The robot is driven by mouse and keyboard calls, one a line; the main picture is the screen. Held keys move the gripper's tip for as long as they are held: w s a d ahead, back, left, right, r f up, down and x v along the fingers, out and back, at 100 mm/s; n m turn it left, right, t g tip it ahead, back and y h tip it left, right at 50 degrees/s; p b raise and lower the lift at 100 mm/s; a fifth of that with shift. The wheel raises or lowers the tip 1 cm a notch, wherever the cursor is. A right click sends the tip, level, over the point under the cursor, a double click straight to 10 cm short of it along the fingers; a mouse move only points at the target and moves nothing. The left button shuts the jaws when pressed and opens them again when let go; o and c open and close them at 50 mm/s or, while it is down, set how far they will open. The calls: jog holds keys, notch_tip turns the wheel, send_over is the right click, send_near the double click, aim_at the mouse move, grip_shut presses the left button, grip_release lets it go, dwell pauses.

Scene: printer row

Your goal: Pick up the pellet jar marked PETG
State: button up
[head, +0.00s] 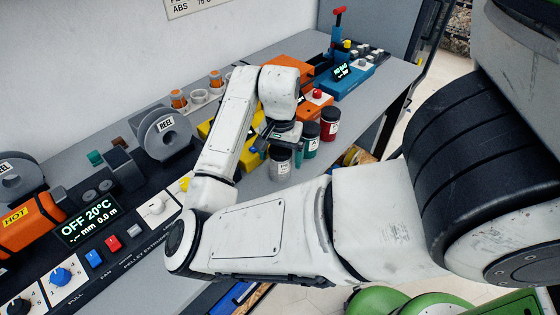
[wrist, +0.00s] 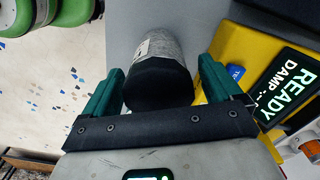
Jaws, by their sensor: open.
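Three pellet jars stand in a row on the grey bench in the head view: a grey one (head: 280,164), a teal one (head: 310,139) and a red one (head: 329,124). Their white labels are too small to read, so I cannot tell which is PETG. My gripper (head: 277,137) is over the grey jar. In the wrist view the grey speckled jar (wrist: 158,45), with its black lid (wrist: 158,88), lies between the teal fingers of my open gripper (wrist: 160,70). Gaps show beside the lid. Its label is turned edge-on there and unreadable.
A yellow machine with a READY display (wrist: 286,97) stands close beside the right finger. An orange machine (head: 290,75) and a blue unit (head: 345,78) are behind the jars. The extruder panel (head: 90,230) is at left. The bench's front edge is close to the jars.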

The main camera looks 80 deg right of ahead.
jog(key=shift+f, duration=0.65)
jog(key=shift+c, duration=0.3)
jog(key=c, duration=1.1)
jog(key=shift+r, duration=0.15)
